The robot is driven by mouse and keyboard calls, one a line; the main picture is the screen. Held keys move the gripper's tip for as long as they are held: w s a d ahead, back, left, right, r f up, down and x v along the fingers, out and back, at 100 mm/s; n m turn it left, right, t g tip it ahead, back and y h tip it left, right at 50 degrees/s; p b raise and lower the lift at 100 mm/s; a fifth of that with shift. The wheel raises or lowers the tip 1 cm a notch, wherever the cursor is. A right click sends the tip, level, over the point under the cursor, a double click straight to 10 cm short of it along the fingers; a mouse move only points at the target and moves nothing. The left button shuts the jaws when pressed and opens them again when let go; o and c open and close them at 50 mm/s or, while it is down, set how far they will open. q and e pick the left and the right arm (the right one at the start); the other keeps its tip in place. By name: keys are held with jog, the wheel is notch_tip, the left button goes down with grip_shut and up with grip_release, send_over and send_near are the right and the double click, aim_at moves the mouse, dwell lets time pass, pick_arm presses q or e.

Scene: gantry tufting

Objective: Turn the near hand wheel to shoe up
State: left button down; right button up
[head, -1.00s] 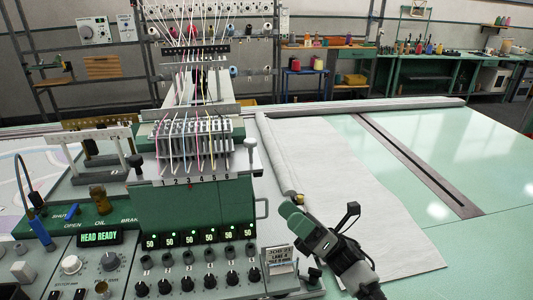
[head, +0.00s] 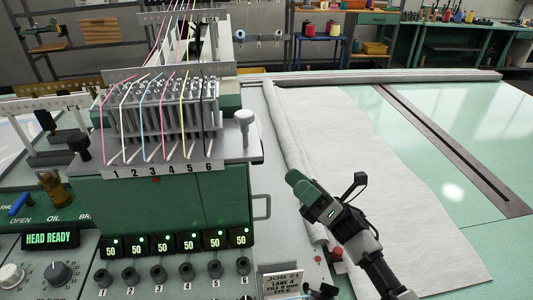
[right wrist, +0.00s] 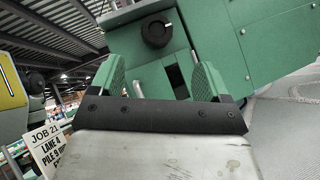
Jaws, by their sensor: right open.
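My right gripper (head: 298,182) is beside the right side of the green machine head (head: 165,205), over the pale cloth. In the right wrist view its two green fingers (right wrist: 160,78) stand apart with nothing held between them. Beyond the fingers a round black knob (right wrist: 155,31) with a pale mark sits on a green face; it may be the near hand wheel, but I cannot be sure. It appears apart from the fingers. I cannot make out this knob in the head view. My left gripper is not in view.
The control panel, with a lit HEAD READY display (head: 51,238) and several black knobs, fills the lower left. A JOB 21 card (head: 282,282) stands at its right end. A red button (head: 337,253) is below my right gripper. Cloth (head: 400,200) covers part of the green table (head: 455,150).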

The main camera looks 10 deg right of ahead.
jog(key=p+x, duration=0.4)
jog(key=x, duration=0.6)
jog(key=shift+s, duration=0.2)
jog(key=c, duration=0.9)
